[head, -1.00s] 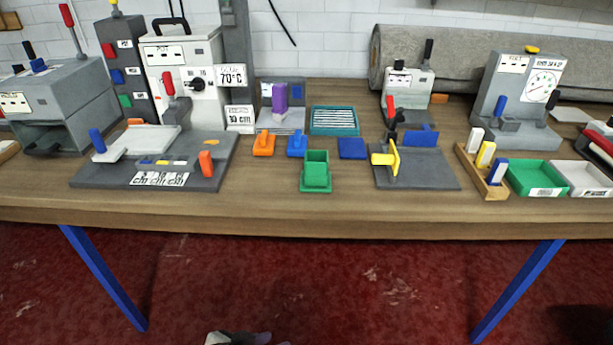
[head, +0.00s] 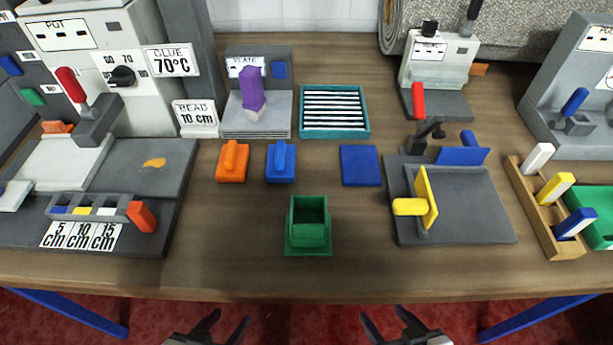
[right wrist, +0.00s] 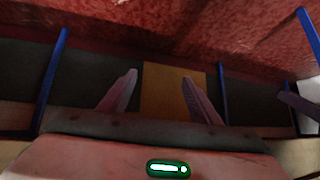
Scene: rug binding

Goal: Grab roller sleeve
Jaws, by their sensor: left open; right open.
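No part is labelled as a roller sleeve, so I cannot tell for sure which one it is. White (head: 538,157), yellow (head: 555,188) and blue (head: 574,223) handle-like pieces lean in a wooden rack (head: 527,213) at the right. A yellow cylinder (head: 408,207) sticks out from a yellow upright plate (head: 428,198) on a dark grey base (head: 475,205). My left gripper (head: 222,328) and right gripper (head: 387,326) are at the bottom of the head view, short of the table's front edge. Both are open and empty. The right one's parted fingers also show in the right wrist view (right wrist: 159,82).
A green open holder (head: 309,218) stands front centre. Orange (head: 233,161), blue (head: 281,162) and flat blue (head: 361,166) blocks lie behind it, with a teal slotted tray (head: 366,115). The glue machine (head: 100,45) is left. The front table strip (head: 250,270) is clear.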

